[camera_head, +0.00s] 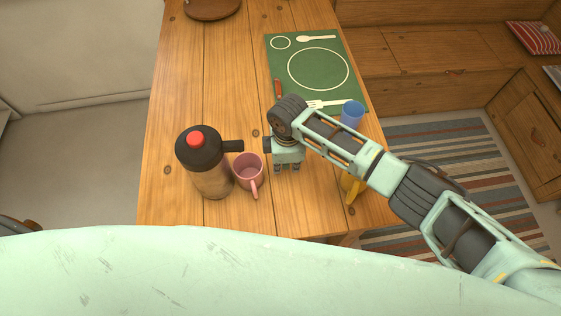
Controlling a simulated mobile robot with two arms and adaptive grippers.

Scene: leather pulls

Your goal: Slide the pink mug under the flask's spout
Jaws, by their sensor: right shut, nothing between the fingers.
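The pink mug (248,172) stands upright on the wooden table, its handle pointing toward me. The flask (206,160), brown with a dark top and a red button, stands just left of the mug. Its dark spout (233,146) points right, and its tip is above the mug's far rim. My right gripper (289,168) is shut and empty, pointing down just right of the mug with a small gap between them. My left gripper is not in view.
A blue cup (352,115) stands behind my right arm, and a yellow mug (351,188) is partly hidden under it. A green placemat (318,70) with printed outlines lies at the back. A red-handled item (278,89) lies at its left edge.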

